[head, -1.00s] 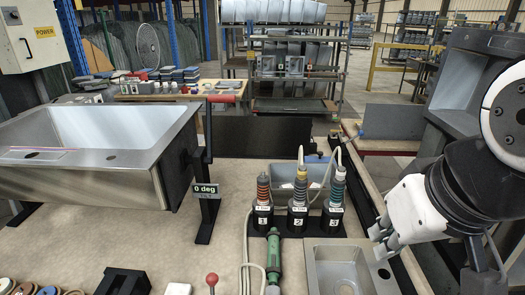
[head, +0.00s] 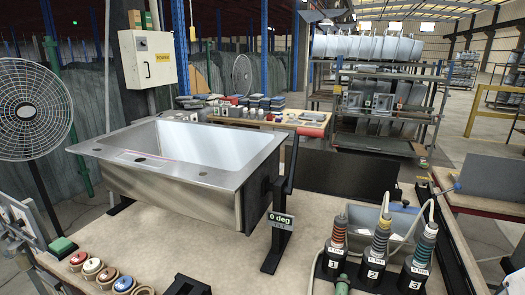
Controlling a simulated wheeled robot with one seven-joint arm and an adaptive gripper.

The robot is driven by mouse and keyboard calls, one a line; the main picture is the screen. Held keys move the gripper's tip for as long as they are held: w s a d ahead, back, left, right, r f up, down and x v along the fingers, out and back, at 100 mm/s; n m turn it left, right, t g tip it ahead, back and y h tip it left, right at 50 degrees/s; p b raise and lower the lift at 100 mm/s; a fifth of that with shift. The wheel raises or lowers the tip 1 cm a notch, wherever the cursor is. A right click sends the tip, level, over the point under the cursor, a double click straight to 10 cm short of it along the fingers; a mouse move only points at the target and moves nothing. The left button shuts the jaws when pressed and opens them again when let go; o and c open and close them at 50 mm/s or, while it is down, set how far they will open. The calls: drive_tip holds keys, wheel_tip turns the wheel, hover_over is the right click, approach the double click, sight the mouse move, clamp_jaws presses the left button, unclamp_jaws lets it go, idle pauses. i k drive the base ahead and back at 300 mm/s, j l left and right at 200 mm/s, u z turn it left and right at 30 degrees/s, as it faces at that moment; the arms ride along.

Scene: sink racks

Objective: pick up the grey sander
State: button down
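Three corded upright hand tools stand in black numbered holders at the lower right. The tool in holder 1 (head: 338,232) has orange-red bands. I cannot tell which of these, if any, is the grey sander. The top of a green tool (head: 342,284) shows at the bottom edge. My gripper is not in view now.
A steel sink (head: 200,160) sits on a tilt stand with a "0 deg" display (head: 281,219). A grey bin (head: 380,222) is behind the tools. Round pads (head: 107,274) and a green block (head: 63,246) lie at lower left.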

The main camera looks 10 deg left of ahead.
sight(375, 256)
drive_tip(key=k+j+z, duration=0.2)
drive_tip(key=z, duration=0.2)
drive_tip(key=k+j+z, duration=0.2)
drive_tip(key=j+z, duration=0.2)
